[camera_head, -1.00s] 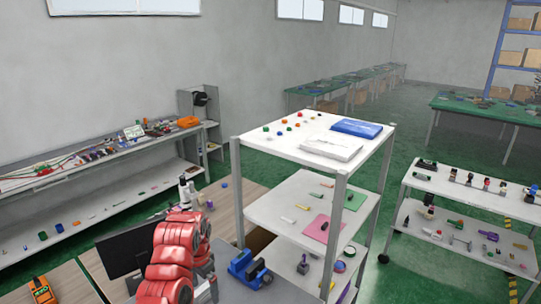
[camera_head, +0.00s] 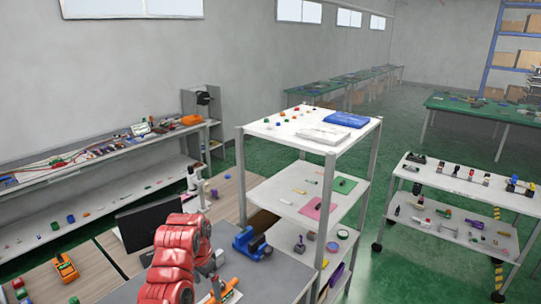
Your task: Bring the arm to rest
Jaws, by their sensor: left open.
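My left arm, red with grey parts, comes up from the bottom edge, left of centre. My left gripper (camera_head: 213,280) is at its grey end, low over the grey workbench (camera_head: 283,273), small and partly hidden by the red arm links. It is open and I see nothing held in it. An orange fixture (camera_head: 228,292) stands close beside it at the bottom edge, cut off by the frame. A blue vise (camera_head: 251,243) sits on the workbench to the right of the arm. My right gripper is out of view.
A white shelf rack (camera_head: 305,135) with small parts stands just beyond the workbench. A dark monitor (camera_head: 148,222) and a white microscope (camera_head: 194,185) are behind the arm on the left. An orange device (camera_head: 65,267) lies farther left. A low cart (camera_head: 470,188) stands at right.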

